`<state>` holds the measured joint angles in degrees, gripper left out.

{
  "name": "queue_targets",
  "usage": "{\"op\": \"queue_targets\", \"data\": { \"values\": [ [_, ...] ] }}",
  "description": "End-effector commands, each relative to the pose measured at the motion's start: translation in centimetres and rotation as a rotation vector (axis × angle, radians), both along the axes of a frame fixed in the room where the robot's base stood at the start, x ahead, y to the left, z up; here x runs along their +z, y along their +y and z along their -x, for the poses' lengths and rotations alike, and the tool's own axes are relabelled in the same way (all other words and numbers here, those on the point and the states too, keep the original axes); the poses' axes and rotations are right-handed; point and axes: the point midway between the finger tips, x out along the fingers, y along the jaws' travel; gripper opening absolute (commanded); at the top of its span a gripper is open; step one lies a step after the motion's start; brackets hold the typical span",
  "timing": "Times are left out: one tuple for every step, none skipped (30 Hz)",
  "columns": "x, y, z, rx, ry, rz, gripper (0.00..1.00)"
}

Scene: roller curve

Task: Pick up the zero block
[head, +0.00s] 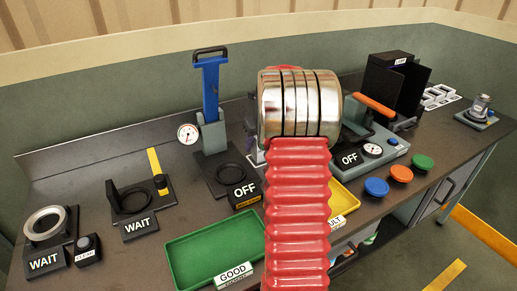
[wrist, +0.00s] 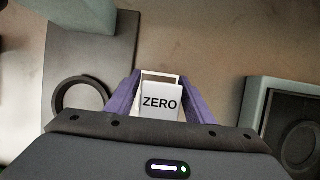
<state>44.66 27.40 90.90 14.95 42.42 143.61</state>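The zero block (wrist: 162,103) is a white piece with black ZERO lettering, seen in the wrist view between the two purple fingers of my gripper (wrist: 160,80). A pale frame-like edge shows just beyond its lettered face, close to both fingertips. The fingers stand one on each side of the block. I cannot tell whether they press on it or stand slightly apart, or whether the block rests on something. In the head view my own arm covers the middle of the bench, and the fingers and the lettered block are hidden there.
The dark bench (head: 110,165) carries a green tray (head: 210,245), a partly hidden yellow tray (head: 343,197), a blue-handled press (head: 211,90) and WAIT fixtures (head: 45,228) at left. A grey-green device (head: 375,145) with an orange handle and several coloured buttons (head: 377,187) stand at right.

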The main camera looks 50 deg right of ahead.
Motion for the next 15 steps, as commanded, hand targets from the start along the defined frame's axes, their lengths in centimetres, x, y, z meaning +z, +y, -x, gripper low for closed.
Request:
{"op": "queue_targets", "data": {
  "values": [
    [0.01, -0.01, 0.01, 0.0, 0.0, 0.0, 0.44],
    [0.01, -0.01, 0.01, 0.0, 0.0, 0.0, 0.42],
    [0.01, -0.01, 0.01, 0.0, 0.0, 0.0, 0.39],
    [0.01, -0.01, 0.01, 0.0, 0.0, 0.0, 0.37],
    [0.01, -0.01, 0.01, 0.0, 0.0, 0.0, 0.35],
    [0.01, -0.01, 0.02, 0.0, 0.0, 0.0, 0.32],
    [0.01, -0.01, 0.02, 0.0, 0.0, 0.0, 0.3],
    [0.01, -0.01, 0.02, 0.0, 0.0, 0.0, 0.28],
    [0.01, 0.0, 0.01, 0.0, 0.0, 0.0, 0.25],
    [0.01, 0.0, 0.01, 0.0, 0.0, 0.0, 0.23],
    [0.01, 0.0, 0.01, 0.0, 0.0, 0.0, 0.21],
    [0.01, 0.0, 0.01, 0.0, 0.0, 0.0, 0.18],
    [0.01, 0.0, 0.01, 0.0, 0.0, 0.0, 0.16],
    [0.01, 0.0, 0.01, 0.0, 0.0, 0.0, 0.14],
    [0.0, 0.0, 0.01, 0.0, 0.0, 0.0, 0.11]
  ]
}}
